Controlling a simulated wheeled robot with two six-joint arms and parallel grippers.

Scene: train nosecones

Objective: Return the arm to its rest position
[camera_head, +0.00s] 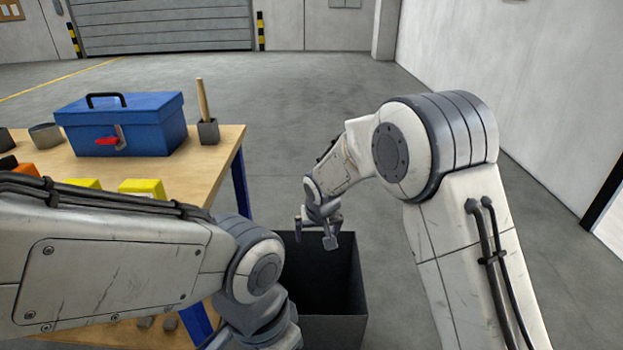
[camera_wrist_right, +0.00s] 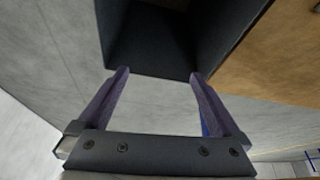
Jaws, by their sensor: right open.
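My right arm comes in from the right in the head view, bent at the elbow. Its gripper (camera_head: 318,238) hangs over the back part of a dark open bin. In the right wrist view the right gripper (camera_wrist_right: 158,84) has its two fingers wide apart with nothing between them. My left arm crosses the lower left of the head view, in front of the table. The left gripper is outside the picture.
The dark bin (camera_head: 343,330) stands right of a wooden table (camera_head: 208,172) with blue legs. On the table are a blue toolbox (camera_head: 128,138), yellow blocks (camera_head: 143,188) and a grey holder (camera_head: 208,132) with a wooden stick. Open floor lies behind.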

